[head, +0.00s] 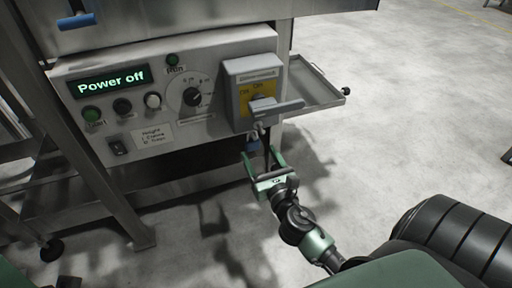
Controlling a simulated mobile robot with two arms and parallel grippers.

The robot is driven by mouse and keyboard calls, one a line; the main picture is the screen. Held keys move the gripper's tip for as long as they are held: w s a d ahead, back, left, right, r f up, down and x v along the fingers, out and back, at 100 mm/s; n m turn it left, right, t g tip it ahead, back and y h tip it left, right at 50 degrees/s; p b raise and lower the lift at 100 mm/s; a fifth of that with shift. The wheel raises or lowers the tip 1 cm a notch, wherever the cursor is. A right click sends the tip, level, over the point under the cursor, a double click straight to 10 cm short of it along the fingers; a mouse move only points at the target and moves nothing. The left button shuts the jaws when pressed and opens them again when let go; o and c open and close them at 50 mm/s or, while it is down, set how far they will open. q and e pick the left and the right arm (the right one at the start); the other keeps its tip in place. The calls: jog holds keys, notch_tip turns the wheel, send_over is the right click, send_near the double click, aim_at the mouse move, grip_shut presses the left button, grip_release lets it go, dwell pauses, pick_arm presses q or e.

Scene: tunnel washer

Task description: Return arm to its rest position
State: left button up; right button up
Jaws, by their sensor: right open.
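My right gripper (263,163) is in front of and just below the grey disconnect switch box. Its green fingers are apart and point up toward the machine. A blue padlock (253,143) hangs under the switch handle (275,107), behind the left finger in the picture; I cannot tell whether the finger touches it. The grey handle lies about level across the yellow plate (258,92). The display (108,81) reads "Power off". My right arm (302,225) reaches up from the bottom right. My left gripper does not show.
The control panel (185,130) carries a round dial (192,97), several buttons and a black rocker switch (118,146). Metal legs (125,205) stand at the left. The floor (400,110) to the right is clear.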

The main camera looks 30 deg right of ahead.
jog(key=shift+v, duration=1.7)
